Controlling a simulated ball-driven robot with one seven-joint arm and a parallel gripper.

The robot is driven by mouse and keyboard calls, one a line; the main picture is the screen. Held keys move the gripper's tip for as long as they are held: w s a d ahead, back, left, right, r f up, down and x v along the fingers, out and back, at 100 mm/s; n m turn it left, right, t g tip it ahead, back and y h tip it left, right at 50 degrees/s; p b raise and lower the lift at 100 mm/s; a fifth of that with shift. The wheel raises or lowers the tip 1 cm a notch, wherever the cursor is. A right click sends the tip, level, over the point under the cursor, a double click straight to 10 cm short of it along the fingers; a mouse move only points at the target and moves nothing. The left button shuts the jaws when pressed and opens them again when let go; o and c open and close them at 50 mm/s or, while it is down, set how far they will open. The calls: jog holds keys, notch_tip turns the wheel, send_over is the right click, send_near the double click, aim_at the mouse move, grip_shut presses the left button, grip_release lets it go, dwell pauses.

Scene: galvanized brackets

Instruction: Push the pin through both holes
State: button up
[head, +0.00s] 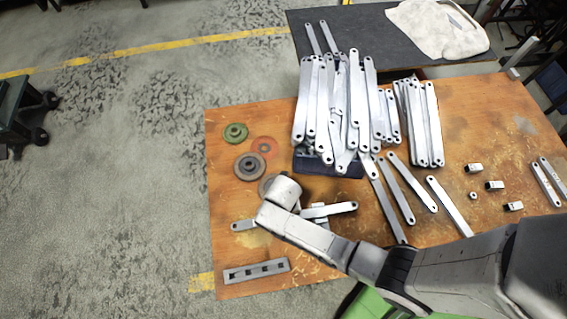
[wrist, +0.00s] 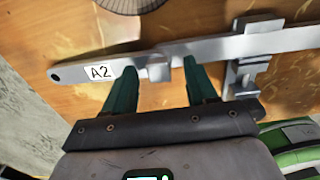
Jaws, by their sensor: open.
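In the wrist view a flat grey bar labelled A2 (wrist: 70,73) lies across the picture, with a hole at its left end. A second bar (wrist: 290,40) continues to the right, over or against a grey fixture (wrist: 243,78). My gripper (wrist: 160,72) is open, its two green fingers apart at the near edge of the A2 bar. A small grey metal piece (wrist: 157,68) shows between the fingertips; I cannot tell whether it is the pin. In the head view the A2 bar's left end (head: 243,226) and the second bar (head: 338,209) show; my arm hides the fingers and the holes.
A large pile of bars (head: 335,110) stands at the back of the table (head: 225,190). Loose bars (head: 449,205) and small blocks (head: 494,185) lie to the right. A slotted grey strip (head: 257,270) lies at the front left. Green (head: 236,133) and grey (head: 250,167) discs lie left.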

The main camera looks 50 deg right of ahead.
notch_tip(320, 180, up, 10)
jog(key=p, duration=0.2)
jog(key=shift+r, duration=0.25)
dwell(0.5)
jog(key=s+d+r+m, duration=0.2)
jog(key=r+m, duration=0.3)
jog(key=m, duration=0.4)
jog(key=s+d+r+m, duration=0.3)
jog(key=s+r+m, duration=0.1)
jog(key=m, duration=0.6)
jog(key=s+d+r+m+t, duration=0.1)
jog(key=s+r+m, duration=0.3)
jog(key=m, duration=0.6)
notch_tip(320, 180, up, 3)
jog(key=shift+d+f, duration=0.1)
jog(key=shift+d, duration=0.8)
